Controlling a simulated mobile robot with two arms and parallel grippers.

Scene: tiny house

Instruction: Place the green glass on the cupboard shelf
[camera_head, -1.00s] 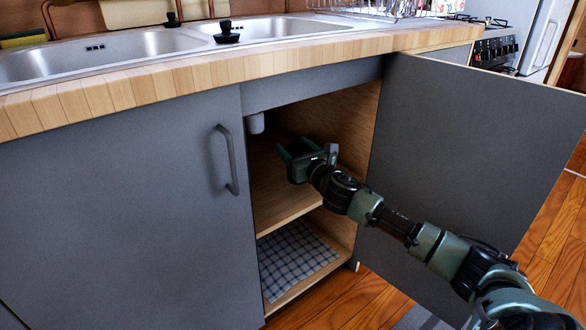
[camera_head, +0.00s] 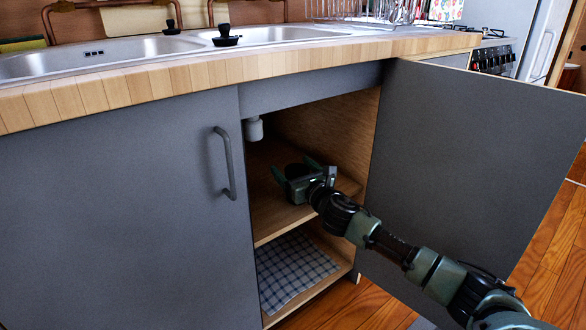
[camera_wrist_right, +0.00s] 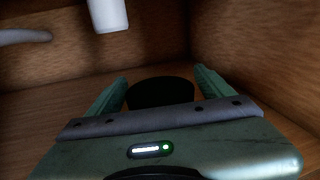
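My right gripper (camera_head: 297,168) is inside the open cupboard, just above or at the upper shelf (camera_head: 270,218). Its fingers stand apart on either side of a dark round thing, which I take to be the green glass (camera_head: 301,171); it looks almost black here. In the right wrist view the glass (camera_wrist_right: 160,92) fills nearly the whole space between the two green fingers (camera_wrist_right: 160,75). The gripper body hides its lower part, so I cannot tell whether it touches the shelf. My left gripper is not in view.
The open door (camera_head: 470,170) stands right of my right arm. A white drain pipe (camera_head: 254,128) hangs at the cupboard's upper left, also in the wrist view (camera_wrist_right: 107,14). A checked cloth (camera_head: 290,268) lies on the lower level. The shelf around the gripper looks clear.

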